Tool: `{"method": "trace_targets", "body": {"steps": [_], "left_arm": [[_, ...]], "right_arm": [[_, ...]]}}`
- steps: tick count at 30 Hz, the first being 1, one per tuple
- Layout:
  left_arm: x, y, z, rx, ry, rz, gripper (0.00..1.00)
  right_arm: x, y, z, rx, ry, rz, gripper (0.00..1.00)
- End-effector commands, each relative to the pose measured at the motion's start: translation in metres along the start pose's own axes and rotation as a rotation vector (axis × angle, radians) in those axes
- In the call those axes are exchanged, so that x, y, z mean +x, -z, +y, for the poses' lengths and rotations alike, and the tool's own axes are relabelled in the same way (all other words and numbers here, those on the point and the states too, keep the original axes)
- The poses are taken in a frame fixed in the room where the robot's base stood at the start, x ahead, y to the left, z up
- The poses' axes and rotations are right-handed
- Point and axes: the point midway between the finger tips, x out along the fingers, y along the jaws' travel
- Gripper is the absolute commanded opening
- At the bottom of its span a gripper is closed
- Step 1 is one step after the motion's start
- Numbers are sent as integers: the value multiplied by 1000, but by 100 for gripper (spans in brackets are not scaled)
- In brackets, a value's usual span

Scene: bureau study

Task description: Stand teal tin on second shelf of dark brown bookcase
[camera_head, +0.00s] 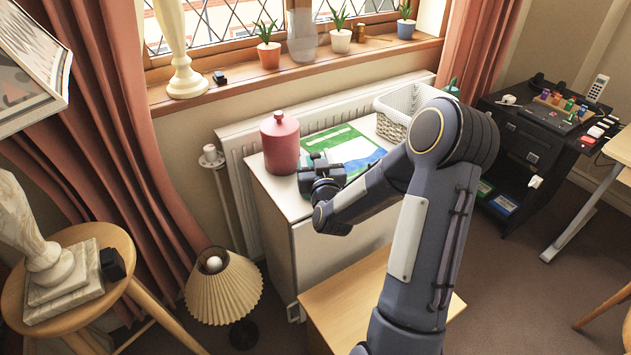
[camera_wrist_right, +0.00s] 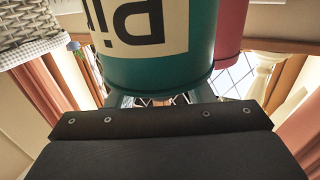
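The teal tin (camera_wrist_right: 190,50) fills the upper middle of the right wrist view, with a white label and dark letters upside down. My right gripper (camera_wrist_right: 160,100) is right at it; its fingers stand apart and run behind the tin's rim, so I cannot tell whether they press on it. In the head view my right gripper (camera_head: 318,162) is over the white cabinet (camera_head: 312,240), beside a red canister (camera_head: 280,145); the tin is mostly or wholly hidden there. My left gripper is out of view. I see no bookcase that is clearly dark brown.
A white wicker basket (camera_head: 395,112) and a green-and-blue booklet (camera_head: 350,146) share the cabinet top. A windowsill (camera_head: 235,85) with potted plants runs behind. A pleated lamp (camera_head: 222,290) and a round stool (camera_head: 95,240) stand left. A black unit (camera_head: 525,145) stands right, beyond open carpet.

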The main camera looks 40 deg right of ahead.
Motion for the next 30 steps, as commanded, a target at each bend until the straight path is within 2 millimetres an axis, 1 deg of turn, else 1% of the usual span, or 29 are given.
{"method": "trace_targets", "body": {"steps": [1,2,10,22,26,30], "left_arm": [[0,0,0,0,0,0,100],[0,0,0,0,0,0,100],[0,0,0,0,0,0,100],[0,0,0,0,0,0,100],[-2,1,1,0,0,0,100],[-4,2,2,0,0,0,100]], "right_arm": [[0,0,0,0,0,0,40],[0,0,0,0,0,0,36],[0,0,0,0,0,0,1],[0,3,0,0,0,2,0],[0,12,0,-1,0,3,0],[0,26,0,-1,0,5,0]]}}
